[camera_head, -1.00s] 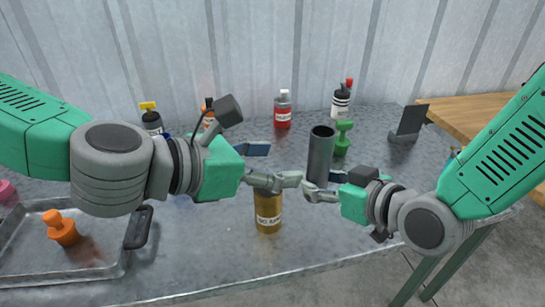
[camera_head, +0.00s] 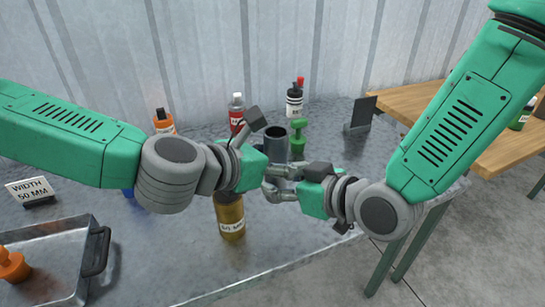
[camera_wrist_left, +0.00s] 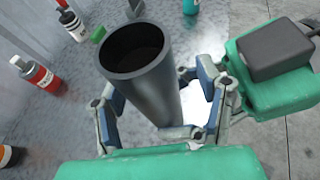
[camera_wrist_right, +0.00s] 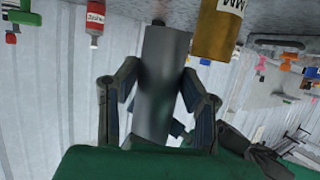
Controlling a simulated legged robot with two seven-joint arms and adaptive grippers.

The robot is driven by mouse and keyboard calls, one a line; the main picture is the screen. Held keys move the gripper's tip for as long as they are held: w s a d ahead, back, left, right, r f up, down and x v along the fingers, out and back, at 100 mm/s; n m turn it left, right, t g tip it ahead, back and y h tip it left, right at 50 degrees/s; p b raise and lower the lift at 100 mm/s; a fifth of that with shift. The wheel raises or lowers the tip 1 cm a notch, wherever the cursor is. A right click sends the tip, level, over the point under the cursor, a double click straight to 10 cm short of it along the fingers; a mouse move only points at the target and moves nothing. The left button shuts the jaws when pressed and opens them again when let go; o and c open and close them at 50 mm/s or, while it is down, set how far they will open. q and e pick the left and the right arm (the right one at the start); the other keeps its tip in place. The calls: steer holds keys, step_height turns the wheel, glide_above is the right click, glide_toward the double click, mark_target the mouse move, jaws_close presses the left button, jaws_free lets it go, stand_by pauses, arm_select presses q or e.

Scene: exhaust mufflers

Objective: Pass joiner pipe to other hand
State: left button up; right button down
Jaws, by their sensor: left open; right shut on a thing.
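The joiner pipe, a dark grey hollow cylinder (camera_head: 275,145), stands roughly upright between my two grippers, its open end up. My right gripper (camera_head: 277,190) comes in from the right and is shut on the pipe; the right wrist view shows the pipe (camera_wrist_right: 162,80) between its fingers. My left gripper (camera_head: 278,174) comes in from the left and is open; in the left wrist view its fingers lie on both sides of the pipe (camera_wrist_left: 145,75). The pipe's lower part is hidden by the grippers in the head view.
A brown bottle (camera_head: 229,212) stands just below and in front of the grippers. A red bottle (camera_head: 237,115), a green part (camera_head: 298,135) and a black-and-white bottle (camera_head: 294,100) stand behind. A metal tray (camera_head: 60,285) with an orange plug (camera_head: 12,266) is front left.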

arm_select(q)
jaws_close()
arm_select(e)
steer(key=c, duration=0.9)
jaws_free()
